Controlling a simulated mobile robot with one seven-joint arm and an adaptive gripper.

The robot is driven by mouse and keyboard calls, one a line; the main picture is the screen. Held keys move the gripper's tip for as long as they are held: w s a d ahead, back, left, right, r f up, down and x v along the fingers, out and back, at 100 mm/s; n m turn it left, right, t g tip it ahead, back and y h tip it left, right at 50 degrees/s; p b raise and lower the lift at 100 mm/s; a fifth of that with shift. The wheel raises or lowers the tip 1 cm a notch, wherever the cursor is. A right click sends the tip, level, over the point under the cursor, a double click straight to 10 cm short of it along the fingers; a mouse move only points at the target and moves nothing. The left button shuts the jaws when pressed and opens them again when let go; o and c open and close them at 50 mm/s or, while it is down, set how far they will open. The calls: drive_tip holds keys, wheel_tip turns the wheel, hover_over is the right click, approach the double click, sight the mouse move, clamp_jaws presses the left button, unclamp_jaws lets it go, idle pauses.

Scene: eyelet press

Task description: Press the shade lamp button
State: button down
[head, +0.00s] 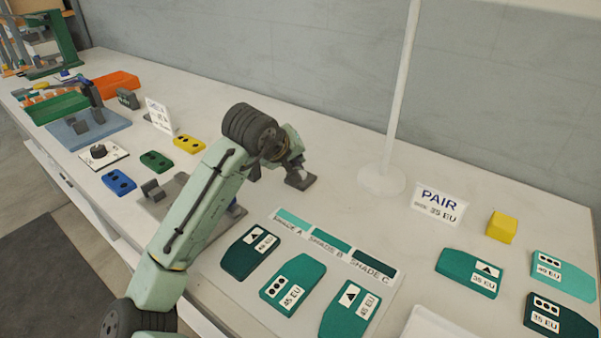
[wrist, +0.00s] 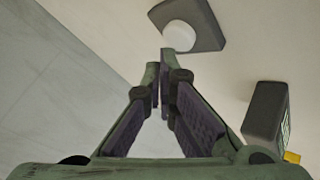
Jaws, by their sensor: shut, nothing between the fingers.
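In the wrist view a white round button (wrist: 178,36) sits on a dark grey base (wrist: 205,22) at the top of the picture. My gripper (wrist: 164,62) is shut and empty. Its fingertips show just below the button in that view and overlap the near edge of the base. I cannot tell whether they touch it. In the head view my gripper (head: 292,168) points down over the back middle of the table, with a dark shape at its tip.
A white pole on a round base (head: 381,181) stands right of my gripper. The PAIR sign (head: 438,203) and a yellow block (head: 502,227) are further right. Teal tags lie in front, around the shade card (head: 285,240). A dark block (wrist: 266,112) shows at right in the wrist view.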

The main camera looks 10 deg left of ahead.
idle(0.5)
drive_tip(key=shift+f, duration=0.45)
drive_tip(key=shift+f+b, duration=0.25)
drive_tip(key=shift+b, duration=0.1)
idle(0.4)
drive_tip(key=shift+r+p, duration=0.65)
drive_tip(key=shift+r, duration=0.05)
wheel_tip(320, 180, up, 5)
drive_tip(key=p, duration=0.4)
drive_tip(key=shift+f, duration=0.15)
drive_tip(key=shift+r, duration=0.65)
